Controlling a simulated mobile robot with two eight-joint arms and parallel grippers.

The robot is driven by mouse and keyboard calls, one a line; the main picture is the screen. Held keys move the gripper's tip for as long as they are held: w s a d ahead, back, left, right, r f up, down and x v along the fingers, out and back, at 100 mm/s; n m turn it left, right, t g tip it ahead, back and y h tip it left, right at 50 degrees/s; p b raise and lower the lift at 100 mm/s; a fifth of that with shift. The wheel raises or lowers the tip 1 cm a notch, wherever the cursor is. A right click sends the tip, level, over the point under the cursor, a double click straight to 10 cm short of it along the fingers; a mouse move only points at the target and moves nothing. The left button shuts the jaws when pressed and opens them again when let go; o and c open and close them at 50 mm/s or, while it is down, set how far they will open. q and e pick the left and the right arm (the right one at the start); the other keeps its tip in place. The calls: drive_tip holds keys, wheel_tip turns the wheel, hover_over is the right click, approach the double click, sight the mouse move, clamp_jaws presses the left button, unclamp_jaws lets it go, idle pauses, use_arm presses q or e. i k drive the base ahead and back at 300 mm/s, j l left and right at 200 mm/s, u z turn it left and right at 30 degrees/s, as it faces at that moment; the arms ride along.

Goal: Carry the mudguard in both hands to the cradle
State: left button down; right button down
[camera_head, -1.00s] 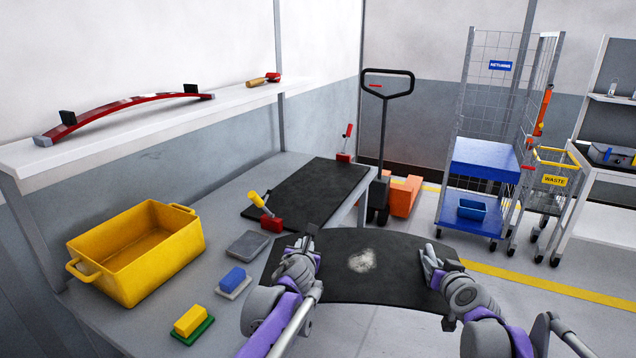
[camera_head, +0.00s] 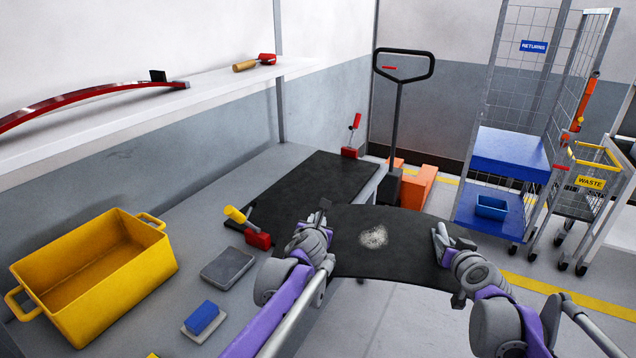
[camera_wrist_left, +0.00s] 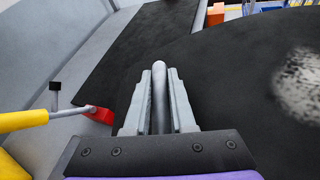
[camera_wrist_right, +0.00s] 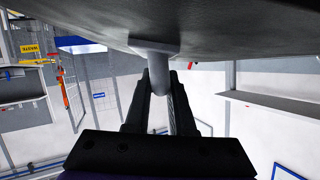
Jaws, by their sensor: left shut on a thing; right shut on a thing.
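The mudguard (camera_head: 345,260) is a dark, gently curved panel with a pale speckled patch. My left gripper (camera_head: 322,214) is shut on its left end, and my right gripper (camera_head: 440,238) is shut on its right end. In the left wrist view the jaws (camera_wrist_left: 161,80) close around a grey round bar beside the panel (camera_wrist_left: 235,90). In the right wrist view the jaws (camera_wrist_right: 158,85) close on a grey stub under the panel (camera_wrist_right: 215,25). A black board with red clamps (camera_head: 300,190), seemingly the cradle, lies on the bench. The mudguard's left end overlaps its near right edge in view; contact cannot be told.
A red clamp with a yellow handle (camera_head: 257,239) stands near my left gripper; another red clamp (camera_head: 350,152) is at the back. A yellow bin (camera_head: 95,290) and grey block (camera_head: 228,268) are on the bench. A pallet jack (camera_head: 402,120) stands behind.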

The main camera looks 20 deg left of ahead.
sight(313, 188)
drive_tip(key=i+l+u, duration=0.1)
drive_tip(key=i, duration=1.3)
drive_tip(key=u, duration=0.75)
drive_tip(key=i+l, duration=0.05)
